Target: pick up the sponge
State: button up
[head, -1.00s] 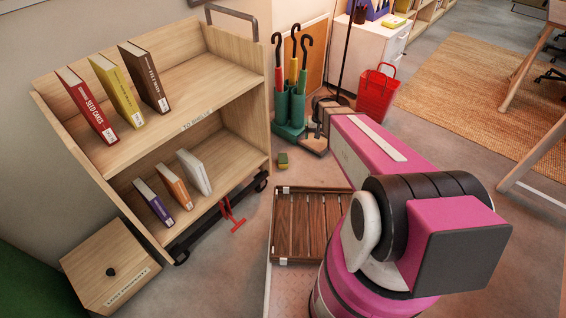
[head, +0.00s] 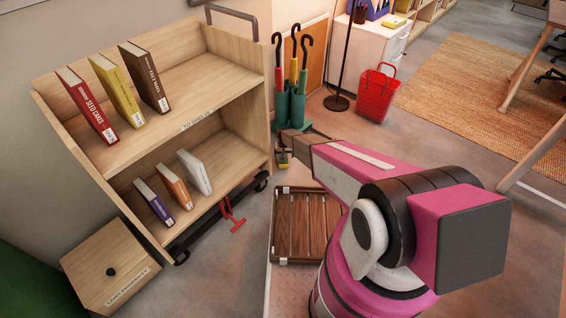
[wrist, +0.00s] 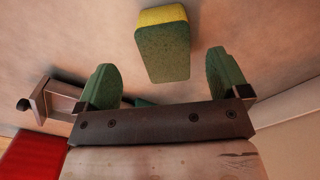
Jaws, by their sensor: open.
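The sponge, yellow on one side and green on the other, shows in the wrist view (wrist: 163,52) on the floor. It lies ahead of my gripper (wrist: 162,68), roughly in line with the gap between its two green fingers. The fingers are apart and nothing is held between them. In the head view, my gripper (head: 284,152) is low by the right end of the book cart, and its end partly hides the sponge (head: 282,164).
The wooden book cart (head: 190,121) stands left of my gripper. A green umbrella stand (head: 291,108) is just behind it. A slatted wooden crate (head: 273,228) lies in front. A red basket (head: 376,93) is at the back right.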

aim_at(283, 163)
notch_tip(283, 163, down, 3)
jog(key=shift+w+r, duration=0.1)
jog(key=shift+r, duration=0.05)
jog(key=f, duration=0.5)
jog(key=shift+w+a, duration=0.2)
jog(key=shift+a, duration=0.05)
jog(key=shift+r, duration=0.1)
jog(key=c, duration=1.1)
jog(key=shift+o, duration=0.2)
notch_tip(283, 163, up, 10)
